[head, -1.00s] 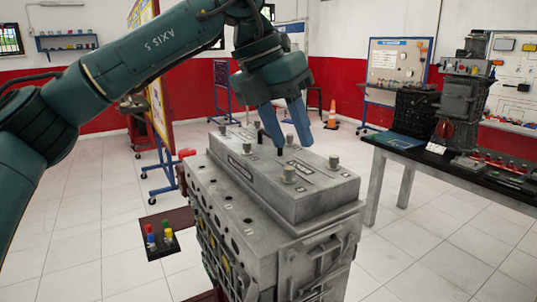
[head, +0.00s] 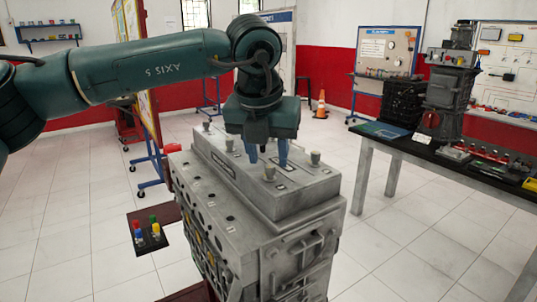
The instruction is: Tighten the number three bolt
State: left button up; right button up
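The grey engine block (head: 235,215) stands in the middle of the head view, with a raised cover (head: 290,195) on top. Several upright bolts stand on the cover, among them a front bolt (head: 269,173), a right bolt (head: 315,158) and a left bolt (head: 229,145). Their number labels are too small to read, so I cannot tell which is number three. My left gripper (head: 267,158) points down over the middle of the cover, its blue fingers apart. The fingertips are low, close to the cover top; contact is unclear. The gripper hides part of the cover's far side. My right gripper is not visible.
A black-topped table (head: 480,170) with engine parts stands at the right. A small black tray (head: 148,240) with coloured pieces is at the lower left. An orange cone (head: 321,105) stands behind. The tiled floor between block and table is clear.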

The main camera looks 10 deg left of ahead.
pick_arm(q)
jog(key=shift+x, duration=1.05)
grip_shut()
